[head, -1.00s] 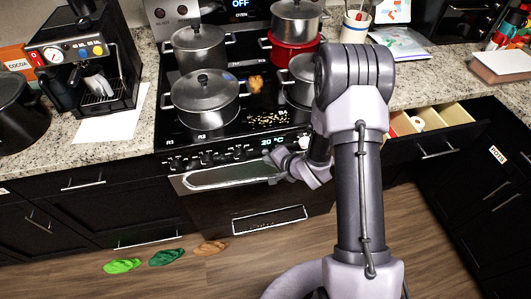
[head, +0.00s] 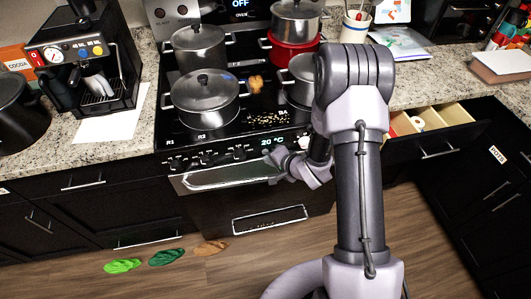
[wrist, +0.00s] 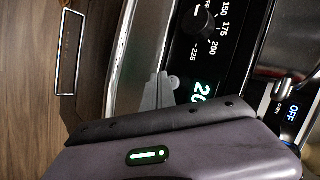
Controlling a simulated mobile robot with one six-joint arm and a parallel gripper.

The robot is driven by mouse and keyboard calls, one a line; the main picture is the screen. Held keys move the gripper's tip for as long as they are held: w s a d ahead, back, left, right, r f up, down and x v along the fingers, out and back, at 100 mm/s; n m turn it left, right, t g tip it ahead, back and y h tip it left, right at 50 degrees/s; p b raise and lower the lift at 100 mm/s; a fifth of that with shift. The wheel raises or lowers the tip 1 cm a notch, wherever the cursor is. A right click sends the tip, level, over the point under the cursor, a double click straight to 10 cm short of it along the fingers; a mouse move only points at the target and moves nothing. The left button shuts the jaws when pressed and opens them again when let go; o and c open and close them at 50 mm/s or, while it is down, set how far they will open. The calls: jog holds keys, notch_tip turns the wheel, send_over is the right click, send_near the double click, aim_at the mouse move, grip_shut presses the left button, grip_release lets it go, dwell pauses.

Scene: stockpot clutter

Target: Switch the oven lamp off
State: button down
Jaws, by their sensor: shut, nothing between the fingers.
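The oven (head: 256,190) stands below the cooktop, with a front control panel of black knobs and a lit "20 °C" display (head: 272,140). My gripper (head: 270,156) is at the right part of this panel, low near the top of the oven door. In the wrist view my gripper (wrist: 158,92) is shut and empty, its tips at the panel's edge beside the display. A small round grey piece (wrist: 173,82) shows right at the tips; I cannot tell whether it is the lamp switch or whether they touch. A temperature knob (wrist: 204,24) is above.
Several pots, including a large lidded pot (head: 204,98), stand on the cooktop. An open drawer (head: 440,125) juts out right of my arm. Slippers (head: 166,257) lie on the floor at left. A blue "OFF" display (wrist: 293,113) shows on the right.

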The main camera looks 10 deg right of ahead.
jog(key=shift+w, duration=0.1)
dwell(0.4)
jog(key=shift+w, duration=0.35)
dwell(0.3)
jog(key=s+b, duration=0.1)
jog(key=s, duration=0.6)
jog(key=shift+b, duration=0.3)
dwell(0.4)
